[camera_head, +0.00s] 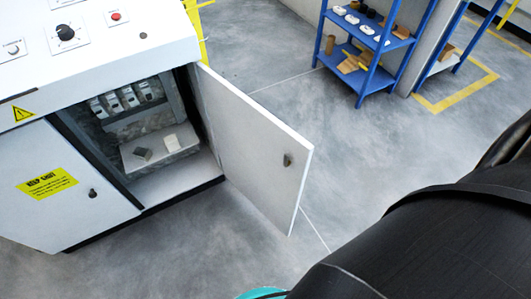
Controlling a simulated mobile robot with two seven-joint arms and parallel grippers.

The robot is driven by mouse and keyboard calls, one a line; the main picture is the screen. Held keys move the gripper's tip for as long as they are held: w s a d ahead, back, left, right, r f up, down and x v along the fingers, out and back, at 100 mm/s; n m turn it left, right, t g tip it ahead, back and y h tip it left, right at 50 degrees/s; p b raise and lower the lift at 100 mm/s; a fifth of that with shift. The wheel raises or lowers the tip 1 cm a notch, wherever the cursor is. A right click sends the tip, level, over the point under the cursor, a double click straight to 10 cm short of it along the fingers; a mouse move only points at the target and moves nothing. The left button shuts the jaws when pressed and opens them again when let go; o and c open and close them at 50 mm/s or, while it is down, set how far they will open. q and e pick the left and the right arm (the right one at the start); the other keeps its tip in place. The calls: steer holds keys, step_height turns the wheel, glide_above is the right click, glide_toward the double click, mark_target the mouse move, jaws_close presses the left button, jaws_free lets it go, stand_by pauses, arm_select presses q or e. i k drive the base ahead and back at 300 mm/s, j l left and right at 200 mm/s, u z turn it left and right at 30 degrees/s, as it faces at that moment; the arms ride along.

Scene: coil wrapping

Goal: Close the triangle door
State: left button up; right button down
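A white cabinet door (262,150) stands wide open, hinged on the right side of the cabinet opening and swung out over the floor. It has a small dark handle (287,160) near its outer edge. The open compartment shows a shelf (160,150) with small items and a row of white switch-like parts (127,97) above. A second door (50,190) on the left is closed and has a yellow label. A yellow triangle warning sign (22,113) is on the cabinet above it. Neither gripper is in view.
A large black rounded part, apparently my arm, fills the lower right. A blue shelf rack (366,50) with small items stands at the back. Grey floor (345,150) is clear between the open door and the rack. Yellow lines (455,97) mark the floor at right.

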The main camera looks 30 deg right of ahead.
mark_target(252, 144)
steer(key=l+u, duration=0.2)
steer(key=l, duration=0.35)
steer(key=l+u, duration=0.25)
steer(key=l, duration=0.25)
steer(key=k+l+u, duration=0.2)
steer(key=l, duration=0.3)
steer(key=k+l+u, duration=0.2)
steer(key=l, duration=0.35)
steer(key=i, duration=0.15)
